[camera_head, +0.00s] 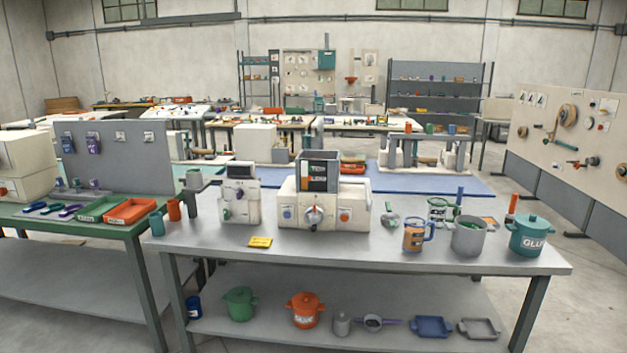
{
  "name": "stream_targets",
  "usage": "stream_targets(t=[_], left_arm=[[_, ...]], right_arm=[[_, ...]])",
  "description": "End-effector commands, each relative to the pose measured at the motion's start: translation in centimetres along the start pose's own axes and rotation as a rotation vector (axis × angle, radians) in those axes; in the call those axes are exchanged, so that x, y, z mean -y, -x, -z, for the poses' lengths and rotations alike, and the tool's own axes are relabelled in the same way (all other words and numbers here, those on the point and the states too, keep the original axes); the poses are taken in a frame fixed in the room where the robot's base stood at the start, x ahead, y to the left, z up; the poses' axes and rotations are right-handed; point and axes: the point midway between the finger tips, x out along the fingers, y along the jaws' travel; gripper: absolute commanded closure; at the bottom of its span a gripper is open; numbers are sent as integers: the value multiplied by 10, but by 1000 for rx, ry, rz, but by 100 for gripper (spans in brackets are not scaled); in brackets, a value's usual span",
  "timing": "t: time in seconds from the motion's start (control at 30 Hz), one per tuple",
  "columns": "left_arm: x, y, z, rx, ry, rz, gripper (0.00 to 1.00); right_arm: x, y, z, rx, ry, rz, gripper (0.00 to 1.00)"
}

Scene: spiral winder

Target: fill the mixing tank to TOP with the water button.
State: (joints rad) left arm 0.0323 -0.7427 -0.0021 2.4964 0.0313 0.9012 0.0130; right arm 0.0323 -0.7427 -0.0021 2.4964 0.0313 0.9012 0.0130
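A cream machine (357,196) stands at the middle of the grey workbench, with a dark open-topped tank (318,158) on its top. The tank front carries a dark panel with partly legible white lettering and an orange-brown band; I cannot read a level from here. On the machine's front are a blue button (288,213) at left, a grey knob or valve (314,216) in the middle and an orange button (345,216) at right. The button labels are too small to read. Neither of my grippers is in view.
A smaller cream device (240,192) stands left of the machine, with a yellow card (260,242) in front. An orange-banded mug (414,236), a grey pot (468,236) and a teal GLUE pot (529,236) stand at right. The grey bench's front middle (350,250) is clear.

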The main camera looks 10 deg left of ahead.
Motion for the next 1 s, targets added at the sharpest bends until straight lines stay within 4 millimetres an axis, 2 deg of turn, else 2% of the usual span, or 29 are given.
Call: stream_targets(t=[0.07,0.33,1.0], left_arm=[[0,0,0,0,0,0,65],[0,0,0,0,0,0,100],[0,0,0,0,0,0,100]], right_arm=[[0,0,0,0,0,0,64],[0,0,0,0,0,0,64],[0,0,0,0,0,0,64]])
